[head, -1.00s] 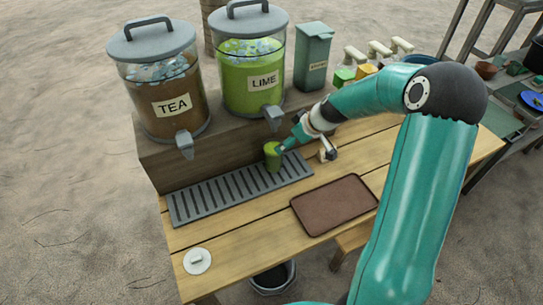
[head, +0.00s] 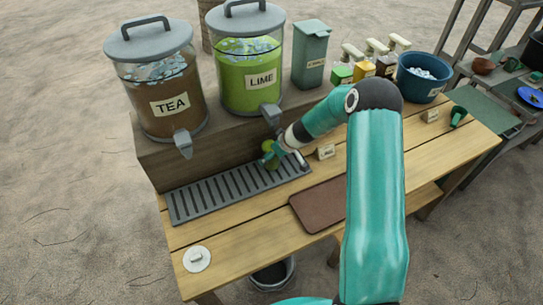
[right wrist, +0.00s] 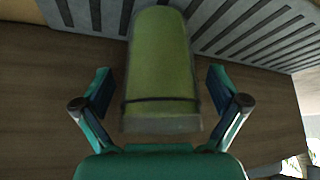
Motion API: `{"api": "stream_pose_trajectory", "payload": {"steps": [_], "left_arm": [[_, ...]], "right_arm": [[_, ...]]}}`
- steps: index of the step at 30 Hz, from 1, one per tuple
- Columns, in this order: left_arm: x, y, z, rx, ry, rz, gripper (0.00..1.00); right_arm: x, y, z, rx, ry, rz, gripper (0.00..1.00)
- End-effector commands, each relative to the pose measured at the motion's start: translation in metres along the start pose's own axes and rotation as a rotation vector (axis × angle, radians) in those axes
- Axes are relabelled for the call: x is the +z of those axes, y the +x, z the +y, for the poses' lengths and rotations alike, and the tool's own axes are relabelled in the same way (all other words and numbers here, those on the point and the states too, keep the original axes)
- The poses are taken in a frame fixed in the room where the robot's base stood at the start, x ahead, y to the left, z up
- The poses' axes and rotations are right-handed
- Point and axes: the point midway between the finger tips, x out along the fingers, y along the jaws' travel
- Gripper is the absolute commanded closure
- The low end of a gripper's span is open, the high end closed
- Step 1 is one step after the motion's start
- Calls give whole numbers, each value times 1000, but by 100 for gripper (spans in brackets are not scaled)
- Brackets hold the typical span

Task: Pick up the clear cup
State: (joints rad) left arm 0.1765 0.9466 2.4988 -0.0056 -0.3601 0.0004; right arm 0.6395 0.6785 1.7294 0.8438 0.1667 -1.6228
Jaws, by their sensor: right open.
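The clear cup (right wrist: 160,65) holds green drink and stands on the grey drip tray (head: 190,205), below the lime dispenser's tap (head: 271,114). In the head view the cup (head: 267,153) is partly hidden by my right gripper (head: 276,160). In the right wrist view my right gripper (right wrist: 161,92) is open, with one finger on each side of the cup. Gaps show between both fingers and the cup. My left gripper is not in view.
The tea dispenser (head: 160,90) and lime dispenser (head: 245,70) stand on the raised wooden shelf. A brown tray (head: 318,205) lies partly behind my arm. A white lid (head: 197,259) is at the front left. A blue bucket (head: 420,82) stands at the back right.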

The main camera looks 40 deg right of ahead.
Motion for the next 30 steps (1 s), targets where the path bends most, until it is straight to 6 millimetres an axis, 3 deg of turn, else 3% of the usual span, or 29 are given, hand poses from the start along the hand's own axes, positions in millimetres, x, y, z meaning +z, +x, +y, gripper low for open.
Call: {"api": "stream_pose_trajectory", "payload": {"steps": [8,24,30], "left_arm": [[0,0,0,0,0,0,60],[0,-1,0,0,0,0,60],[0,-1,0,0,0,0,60]], "right_arm": [[0,5,0,1,0,0,3],[-1,5,0,1,-1,1,90],[-1,5,0,1,-1,1,93]]}}
